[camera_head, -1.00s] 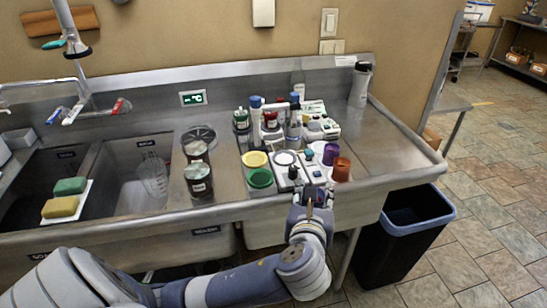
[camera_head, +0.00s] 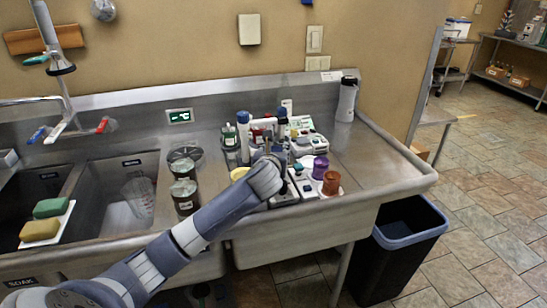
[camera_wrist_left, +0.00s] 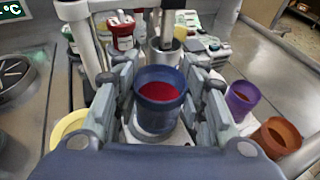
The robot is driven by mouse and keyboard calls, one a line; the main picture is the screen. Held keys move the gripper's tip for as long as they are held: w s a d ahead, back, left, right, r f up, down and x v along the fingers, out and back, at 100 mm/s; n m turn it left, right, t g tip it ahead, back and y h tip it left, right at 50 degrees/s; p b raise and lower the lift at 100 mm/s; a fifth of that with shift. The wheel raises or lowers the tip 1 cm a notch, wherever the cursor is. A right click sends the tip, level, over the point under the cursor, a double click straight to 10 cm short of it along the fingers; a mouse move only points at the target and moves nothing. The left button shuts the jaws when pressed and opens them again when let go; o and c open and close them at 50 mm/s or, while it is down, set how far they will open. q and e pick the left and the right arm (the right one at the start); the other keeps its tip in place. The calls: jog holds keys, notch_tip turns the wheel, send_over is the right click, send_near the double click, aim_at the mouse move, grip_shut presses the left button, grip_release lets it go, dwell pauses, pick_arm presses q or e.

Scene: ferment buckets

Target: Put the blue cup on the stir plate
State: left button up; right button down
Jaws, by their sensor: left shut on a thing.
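The blue cup (camera_wrist_left: 158,98) holds red liquid and stands upright between the fingers of my left gripper (camera_wrist_left: 158,92), which is shut on it. In the head view my left gripper (camera_head: 280,163) is partly hidden behind my wrist, and I cannot make out the cup there. The stir plate has a white top (camera_wrist_left: 146,133) showing just below the cup in the wrist view. Its dark front (camera_head: 284,198) shows below my wrist in the head view. I cannot tell whether the cup touches the plate. My right gripper is not in view.
A purple cup (camera_head: 320,167) and an orange-brown cup (camera_head: 331,183) stand to the right. Bottles (camera_head: 243,130) and instruments (camera_head: 310,143) stand behind.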

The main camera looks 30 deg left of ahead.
pick_arm(q)
jog(key=shift+w+a+f, duration=0.2)
jog(key=shift+w+a, duration=0.55)
jog(key=shift+w, duration=0.1)
jog(key=shift+f, duration=1.65)
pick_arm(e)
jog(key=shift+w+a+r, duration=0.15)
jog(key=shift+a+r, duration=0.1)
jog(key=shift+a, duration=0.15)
pick_arm(q)
jog(key=o, duration=1.2)
jog(key=shift+s+f, duration=0.1)
jog(key=shift+f, duration=0.05)
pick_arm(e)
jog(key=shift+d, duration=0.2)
pick_arm(q)
jog(key=v, duration=1.2)
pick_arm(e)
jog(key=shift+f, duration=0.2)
